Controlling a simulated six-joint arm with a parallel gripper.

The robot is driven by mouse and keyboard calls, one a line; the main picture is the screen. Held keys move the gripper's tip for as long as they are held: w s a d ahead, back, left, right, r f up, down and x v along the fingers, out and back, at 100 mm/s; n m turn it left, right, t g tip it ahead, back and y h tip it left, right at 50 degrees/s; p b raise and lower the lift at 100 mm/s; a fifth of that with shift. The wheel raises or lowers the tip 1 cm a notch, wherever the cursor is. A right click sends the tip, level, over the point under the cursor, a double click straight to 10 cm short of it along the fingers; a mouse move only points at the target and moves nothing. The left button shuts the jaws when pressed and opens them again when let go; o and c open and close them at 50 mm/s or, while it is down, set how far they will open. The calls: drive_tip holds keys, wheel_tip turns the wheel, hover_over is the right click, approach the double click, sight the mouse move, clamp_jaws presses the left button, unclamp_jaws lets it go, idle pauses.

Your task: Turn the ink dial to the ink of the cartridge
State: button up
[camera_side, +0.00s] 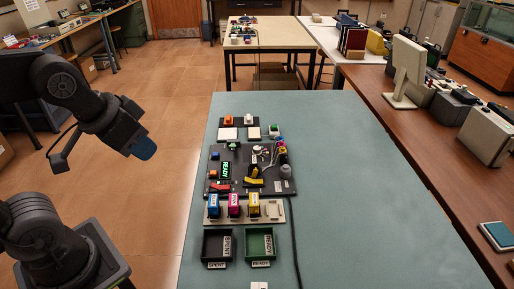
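A dark panel (288,187) on the teal table carries the small parts of the exhibit. A dark upright part with a yellow piece (255,181) at its foot sits right of its middle; I cannot tell if this is the ink dial. Blue (213,206), magenta (234,206) and yellow (254,205) cartridges stand in a pale rack (272,218) in front of the panel. Small coloured parts (282,147) show at the panel's back right. My arm's blue-tipped end (144,149) hangs left of the table, apart from everything; whether its fingers are open is not clear.
A black tray (205,246) labelled SPENT and a green tray (249,247) labelled READY lie in front of the rack. A green READY sign (226,169) and a red piece (220,187) are on the panel's left. A black cable (295,245) runs along the right. The table's right side is clear.

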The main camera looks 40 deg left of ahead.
drive_tip(key=o, duration=0.5)
drive_tip(key=shift+n+y, duration=0.3)
drive_tip(key=shift+n, duration=0.4)
drive_tip(key=w, duration=0.3)
drive_tip(key=w+a+r, duration=0.1)
drive_tip(key=w, duration=0.4)
drive_tip(key=shift+w+a+r, duration=0.15)
drive_tip(key=shift+w+r, duration=0.1)
drive_tip(key=shift+w, duration=0.1)
drive_tip(key=shift+c, duration=0.2)
drive_tip(key=shift+o, duration=1.2)
drive_tip(key=w+a+f+n+g, duration=0.1)
drive_tip(key=w+f, duration=0.1)
drive_tip(key=w, duration=0.8)
drive_tip(key=shift+w+a+n+y, duration=0.25)
drive_tip(key=shift+a+n+y, duration=0.05)
drive_tip(key=shift+a, duration=0.05)
drive_tip(key=n+y, duration=0.1)
drive_tip(key=n, duration=0.2)
hover_over(257, 148)
drive_tip(key=s+d, duration=0.3)
drive_tip(key=s, duration=0.2)
wheel_tip(257, 148, down, 14)
drive_tip(key=shift+g, duration=0.3)
drive_tip(key=x, duration=1.4)
drive_tip(key=shift+s+a+f, duration=0.1)
drive_tip(key=shift+s+f, duration=0.05)
drive_tip(key=shift+f, duration=0.25)
drive_tip(key=c, duration=0.9)
